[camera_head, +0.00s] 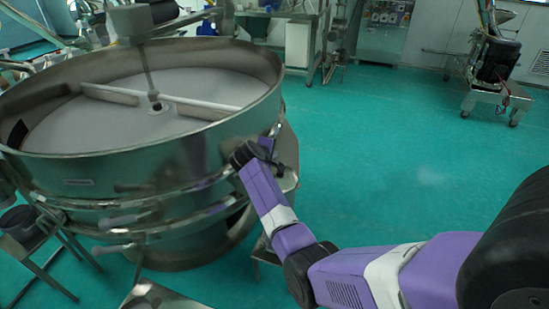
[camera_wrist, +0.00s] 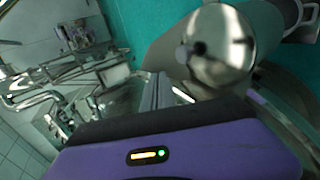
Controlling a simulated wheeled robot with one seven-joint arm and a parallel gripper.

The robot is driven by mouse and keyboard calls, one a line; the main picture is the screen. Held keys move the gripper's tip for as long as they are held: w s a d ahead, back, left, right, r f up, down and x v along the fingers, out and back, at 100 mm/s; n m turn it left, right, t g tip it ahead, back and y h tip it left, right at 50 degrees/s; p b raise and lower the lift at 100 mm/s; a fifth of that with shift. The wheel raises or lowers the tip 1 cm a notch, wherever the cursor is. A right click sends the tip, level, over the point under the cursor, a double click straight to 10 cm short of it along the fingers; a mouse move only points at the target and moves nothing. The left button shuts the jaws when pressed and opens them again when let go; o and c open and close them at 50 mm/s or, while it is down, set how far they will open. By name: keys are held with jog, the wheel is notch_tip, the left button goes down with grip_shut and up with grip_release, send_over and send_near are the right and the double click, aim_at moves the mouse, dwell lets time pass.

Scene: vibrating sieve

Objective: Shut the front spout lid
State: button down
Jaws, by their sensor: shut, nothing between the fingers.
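The vibrating sieve is a wide steel drum (camera_head: 75,170) on the left of the head view. A metal spout (camera_head: 288,150) seems to stick out from its right side, partly behind my wrist. I cannot clearly make out the spout lid or its angle there. In the wrist view a shiny round metal piece (camera_wrist: 225,50) lies just beyond and right of my fingers; I cannot tell whether it is the lid. My gripper (camera_wrist: 158,92) is shut and empty, close to this metal piece. Whether they touch is unclear. In the head view its fingertips are hidden at the drum's side.
A steel stand (camera_head: 30,240) is at the drum's lower left. A wheeled machine (camera_head: 492,65) stands at the far right, and a bench (camera_head: 265,15) with equipment at the back. The green floor (camera_head: 400,150) right of the sieve is clear.

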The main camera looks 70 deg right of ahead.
aim_at(277, 174)
jog(key=d+f+y, duration=0.1)
jog(key=d, duration=0.1)
jog(key=d+f+y+b, duration=0.1)
jog(key=d+f+y, duration=0.1)
jog(key=d+f+y+b, duration=0.1)
jog(key=d+y, duration=0.1)
jog(key=shift+w+f, duration=0.2)
jog(key=shift+f, duration=0.05)
jog(key=shift+d+f+y+b, duration=0.5)
jog(key=shift+f+b, duration=0.2)
jog(key=shift+b, duration=0.1)
jog(key=b+x, duration=0.3)
jog(key=shift+d+r, duration=0.15)
jog(key=shift+d, duration=0.05)
jog(key=shift+f, duration=0.25)
jog(key=shift+r, duration=0.1)
